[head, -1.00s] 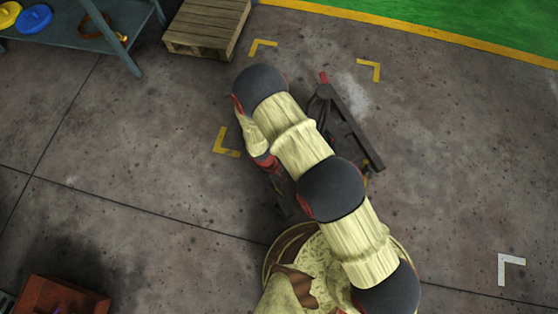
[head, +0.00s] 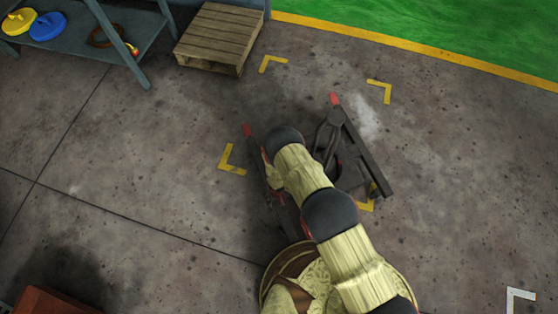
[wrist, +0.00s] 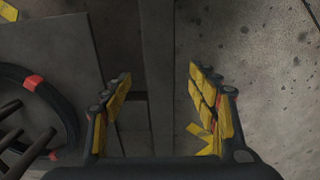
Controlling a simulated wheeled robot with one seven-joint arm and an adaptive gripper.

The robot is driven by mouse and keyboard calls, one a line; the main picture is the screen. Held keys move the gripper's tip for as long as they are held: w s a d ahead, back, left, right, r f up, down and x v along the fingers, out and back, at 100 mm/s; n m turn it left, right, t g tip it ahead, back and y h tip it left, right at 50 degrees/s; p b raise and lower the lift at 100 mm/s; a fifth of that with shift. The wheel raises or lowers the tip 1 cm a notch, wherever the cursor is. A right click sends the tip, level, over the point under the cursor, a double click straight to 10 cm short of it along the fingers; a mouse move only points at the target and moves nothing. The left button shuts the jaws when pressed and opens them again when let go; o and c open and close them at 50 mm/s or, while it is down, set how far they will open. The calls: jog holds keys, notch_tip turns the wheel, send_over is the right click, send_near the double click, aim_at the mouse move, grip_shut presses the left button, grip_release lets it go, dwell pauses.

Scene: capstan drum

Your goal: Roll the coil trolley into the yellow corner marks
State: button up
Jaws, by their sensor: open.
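The coil trolley (head: 372,155) is a dark low frame with red tips, partly covered by my arm in the head view. Four yellow corner marks lie on the floor: far left (head: 272,62), far right (head: 381,90), near left (head: 230,161) and near right (head: 366,205). The trolley sits toward the near side of them, and its right beam partly covers the near right mark. My gripper (wrist: 160,108) is open in the wrist view. A dark grey bar (wrist: 158,60) runs between its fingers, with gaps at both sides. My arm hides the gripper in the head view.
A black ring with red patches (wrist: 50,95) lies left of my gripper. A wooden pallet (head: 218,38) and a blue-grey shelf (head: 85,45) stand at the far left. Floor right of the trolley is clear.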

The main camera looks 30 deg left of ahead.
aim_at(278, 203)
notch_tip(278, 203, down, 7)
jog(key=b, duration=0.3)
jog(key=shift+f+b, duration=0.2)
jog(key=shift+b, duration=0.2)
jog(key=c, duration=1.5)
grip_shut()
